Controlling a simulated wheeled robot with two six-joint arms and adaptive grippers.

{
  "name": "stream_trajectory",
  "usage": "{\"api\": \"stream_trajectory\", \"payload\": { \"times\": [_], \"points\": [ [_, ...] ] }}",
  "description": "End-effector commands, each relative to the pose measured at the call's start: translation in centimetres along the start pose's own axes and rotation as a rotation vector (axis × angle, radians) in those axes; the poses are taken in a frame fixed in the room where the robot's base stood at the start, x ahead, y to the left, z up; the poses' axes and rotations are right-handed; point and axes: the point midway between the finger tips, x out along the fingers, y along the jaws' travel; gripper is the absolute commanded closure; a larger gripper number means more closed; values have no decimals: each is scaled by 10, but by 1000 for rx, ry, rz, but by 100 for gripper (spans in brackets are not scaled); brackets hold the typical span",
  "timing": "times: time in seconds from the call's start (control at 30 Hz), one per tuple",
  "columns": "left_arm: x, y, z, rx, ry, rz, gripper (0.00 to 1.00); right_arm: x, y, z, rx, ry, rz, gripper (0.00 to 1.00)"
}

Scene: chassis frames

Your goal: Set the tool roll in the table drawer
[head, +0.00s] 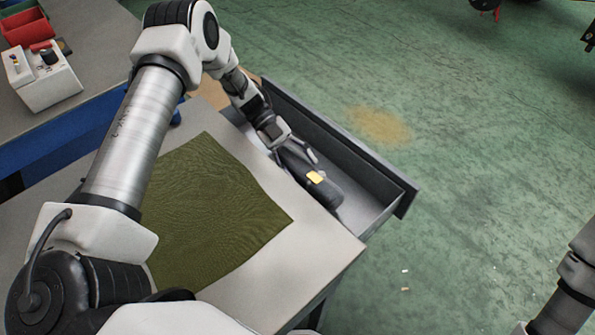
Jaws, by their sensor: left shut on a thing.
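The tool roll (324,190) is a dark grey cylinder with a yellow patch. It is at the open table drawer (357,215), on the side near the tabletop edge. My left gripper (298,160) is shut on the far end of the roll, reaching down from above. The drawer is dark grey with a paler floor and is pulled out beyond the table. I cannot tell whether the roll touches the drawer floor. My right arm shows at the lower right edge, but its gripper is not in view.
An olive green cloth (215,215) lies on the pale table (335,250). A second bench at the upper left holds a white box (42,80) and red bins (27,27). Green floor with a tan stain (380,125) lies open beyond the drawer.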

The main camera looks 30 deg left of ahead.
Motion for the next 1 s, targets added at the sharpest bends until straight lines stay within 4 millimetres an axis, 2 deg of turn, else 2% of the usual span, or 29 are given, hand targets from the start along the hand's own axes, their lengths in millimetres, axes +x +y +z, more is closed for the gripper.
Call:
{"api": "stream_trajectory", "payload": {
  "times": [0.13, 0.43, 0.47, 0.5, 0.87, 1.0],
  "points": [
    [12, 8, 20, -2, 2, 1, 100, 5, 0, 0, 0, 0, 0, 60],
    [13, 9, 22, 0, 1, 0, 100, 6, 0, 0, 0, 0, 0, 60],
    [13, 9, 22, 0, 0, 0, 30, 5, 0, 0, 0, 0, 0, 60],
    [13, 9, 21, 0, 0, 0, 16, 5, 0, 0, 0, 0, 0, 60],
    [11, 8, 19, 0, 0, 0, 14, 3, 0, 0, 0, 0, 0, 60],
    [-6, 7, 20, 2, -2, -4, 14, 4, 0, 0, 0, 0, 0, 60]
  ]
}}
